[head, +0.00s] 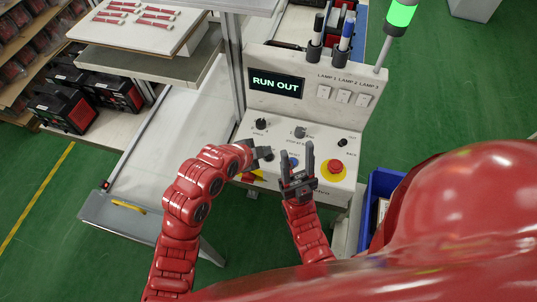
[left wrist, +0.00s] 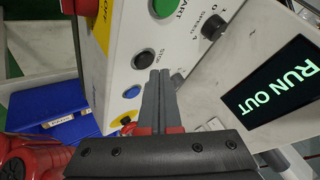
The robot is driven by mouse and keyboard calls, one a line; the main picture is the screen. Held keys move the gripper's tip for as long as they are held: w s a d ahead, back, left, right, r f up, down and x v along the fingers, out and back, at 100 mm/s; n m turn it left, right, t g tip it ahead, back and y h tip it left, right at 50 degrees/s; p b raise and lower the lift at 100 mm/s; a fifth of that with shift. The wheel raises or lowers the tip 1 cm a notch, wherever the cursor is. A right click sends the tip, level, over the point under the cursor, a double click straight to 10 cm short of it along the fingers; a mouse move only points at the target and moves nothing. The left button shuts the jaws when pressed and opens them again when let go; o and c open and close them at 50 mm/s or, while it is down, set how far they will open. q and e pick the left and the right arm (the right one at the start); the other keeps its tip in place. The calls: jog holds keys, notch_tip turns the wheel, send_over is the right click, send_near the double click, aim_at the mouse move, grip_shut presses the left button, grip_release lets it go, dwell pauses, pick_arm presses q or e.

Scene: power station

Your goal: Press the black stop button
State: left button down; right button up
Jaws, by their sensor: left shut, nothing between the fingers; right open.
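The black stop button (left wrist: 143,60) is a round button beside the word STOP on the white control panel (head: 345,195), clear in the left wrist view. In the head view my left gripper largely covers that spot. My left gripper (left wrist: 158,73) is shut and empty, its fingertips close beside the stop button, to its right in the left wrist view. I cannot tell whether they touch the panel. In the head view the left gripper (head: 264,153) reaches over the panel's left part. My right gripper (head: 298,150) is open and empty, over the panel right of the left gripper.
A green start button (left wrist: 164,6), a blue button (left wrist: 132,91) and a black knob (left wrist: 213,26) are near the stop button. A red emergency button (head: 336,167) sits on yellow at right. The display (head: 276,85) reads RUN OUT. A blue bin (head: 374,195) stands right.

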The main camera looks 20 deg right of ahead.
pick_arm(q)
jog(key=shift+f, duration=0.1)
dwell(0.3)
jog(key=shift+f+b, duration=0.3)
jog(key=shift+b, duration=0.5)
jog(key=shift+f+b, duration=0.45)
jog(key=shift+b, duration=0.1)
dwell(0.3)
jog(key=shift+r, duration=0.15)
dwell(0.3)
jog(key=shift+r, duration=0.7)
jog(key=shift+r, duration=0.1)
jog(key=shift+r+p, duration=0.4)
jog(key=shift+r, duration=2)
